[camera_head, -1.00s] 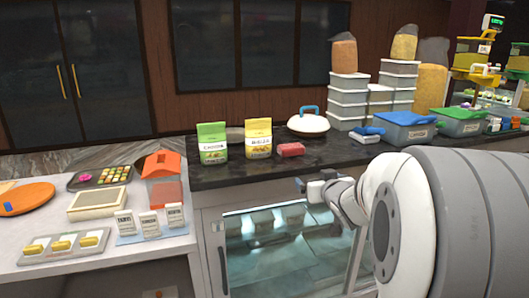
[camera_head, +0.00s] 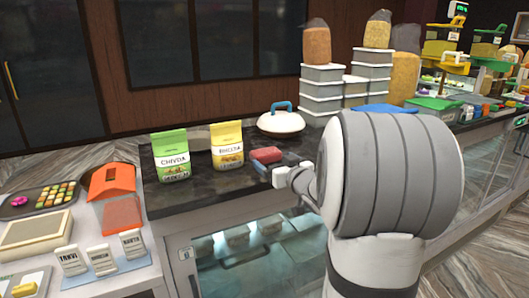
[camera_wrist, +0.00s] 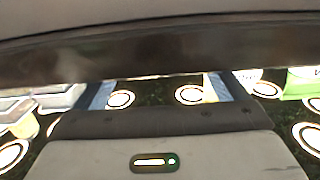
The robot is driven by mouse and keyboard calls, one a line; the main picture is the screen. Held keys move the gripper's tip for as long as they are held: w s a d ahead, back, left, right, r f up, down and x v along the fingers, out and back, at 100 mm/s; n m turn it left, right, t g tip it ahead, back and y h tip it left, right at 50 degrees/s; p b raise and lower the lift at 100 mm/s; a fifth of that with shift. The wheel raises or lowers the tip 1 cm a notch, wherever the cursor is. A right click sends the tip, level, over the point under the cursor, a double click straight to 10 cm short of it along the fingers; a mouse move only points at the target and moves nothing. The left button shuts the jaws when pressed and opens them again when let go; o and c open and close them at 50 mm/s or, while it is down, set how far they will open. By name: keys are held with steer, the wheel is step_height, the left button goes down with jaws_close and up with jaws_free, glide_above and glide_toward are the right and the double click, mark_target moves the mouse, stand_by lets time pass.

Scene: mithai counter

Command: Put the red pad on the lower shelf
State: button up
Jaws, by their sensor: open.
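The red pad (camera_head: 267,155) looks like a small red block lying on the dark counter top, right of the yellow-labelled packet. My gripper (camera_head: 262,168) is at the counter's front edge, just in front of the pad; I cannot tell if they touch. In the wrist view my gripper (camera_wrist: 160,92) has its two fingers wide apart with nothing seen between them. The pad cannot be made out in the wrist view. Below the counter is a lit glass case (camera_head: 262,262) with trays inside; its lower shelf is not clearly visible.
A green packet (camera_head: 171,157) and a yellow packet (camera_head: 227,146) stand left of the pad. A white lidded pot (camera_head: 281,122) is behind it. Stacked containers (camera_head: 321,90) stand at the back right. An orange box (camera_head: 112,180) and label cards (camera_head: 102,259) are at left.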

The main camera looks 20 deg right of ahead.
mark_target(266, 151)
steer(key=shift+w+r, duration=0.1)
steer(key=shift+w, duration=0.35)
steer(key=w+p, duration=0.2)
steer(key=w, duration=0.3)
steer(key=shift+w+a+r, duration=0.1)
steer(key=shift+w, duration=0.05)
steer(key=shift+w+p, duration=0.3)
steer(key=shift+w, duration=0.2)
steer(key=shift+c, duration=0.3)
steer(key=c, duration=0.8)
